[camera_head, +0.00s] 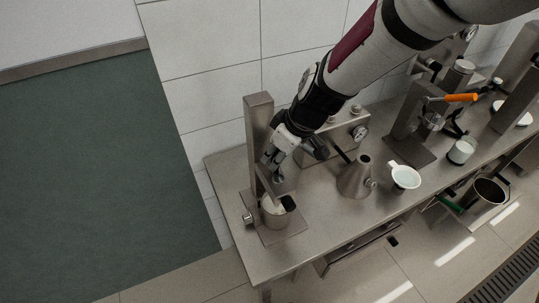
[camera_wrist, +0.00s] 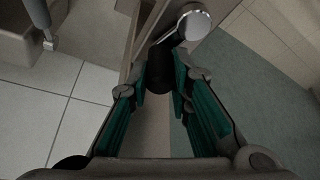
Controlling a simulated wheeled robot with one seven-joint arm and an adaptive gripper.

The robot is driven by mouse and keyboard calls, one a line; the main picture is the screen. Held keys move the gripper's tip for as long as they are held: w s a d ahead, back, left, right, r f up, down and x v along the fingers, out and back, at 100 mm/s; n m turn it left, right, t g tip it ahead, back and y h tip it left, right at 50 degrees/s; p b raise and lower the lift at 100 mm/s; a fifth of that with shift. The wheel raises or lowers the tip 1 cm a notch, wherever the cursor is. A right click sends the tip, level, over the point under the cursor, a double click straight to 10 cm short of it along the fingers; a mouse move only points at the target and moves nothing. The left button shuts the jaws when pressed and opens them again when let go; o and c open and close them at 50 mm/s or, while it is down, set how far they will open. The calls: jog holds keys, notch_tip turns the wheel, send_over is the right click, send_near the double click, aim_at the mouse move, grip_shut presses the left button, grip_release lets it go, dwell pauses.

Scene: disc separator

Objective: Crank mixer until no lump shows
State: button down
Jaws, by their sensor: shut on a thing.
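The mixer is a steel column (camera_head: 257,130) on a base plate at the left end of the bench, with a steel pot (camera_head: 275,219) at its foot. Pale material (camera_head: 271,206) and a dark part show at the pot's mouth; I cannot tell whether the pale material is a lump. My gripper (camera_head: 273,163) is beside the column, above the pot. In the wrist view its green-padded fingers are shut on a dark crank handle (camera_wrist: 160,74). A bright round metal end (camera_wrist: 194,23) shows just beyond the handle. My gripper hides part of the crank in the head view.
Right of the mixer stand a steel conical vessel (camera_head: 355,180), a white cup (camera_head: 405,177) and a gauge box (camera_head: 345,140). An orange-handled device (camera_head: 461,98) is farther right. Green floor (camera_head: 95,180) lies open to the left.

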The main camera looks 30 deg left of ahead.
jog(key=m+p, duration=0.1)
jog(key=d+m+t+p, duration=0.1)
jog(key=m, duration=0.1)
jog(key=shift+w+d+r+m+h, duration=0.1)
jog(key=shift+m+h, duration=0.2)
jog(key=shift+h, duration=0.1)
jog(key=shift+d+m+t+h, duration=0.45)
jog(key=shift+d+m+h, duration=0.15)
jog(key=shift+m, duration=1.25)
jog(key=shift+d+m+t+h, duration=0.5)
jog(key=shift+d+m, duration=0.1)
jog(key=shift+m, duration=1.2)
jog(key=shift+d+m+t+h, duration=0.5)
jog(key=shift+d+m, duration=0.1)
jog(key=shift+m, duration=1.25)
jog(key=shift+s, duration=0.2)
jog(key=c, duration=1.5)
grip_release()
jog(key=shift+o, duration=0.2)
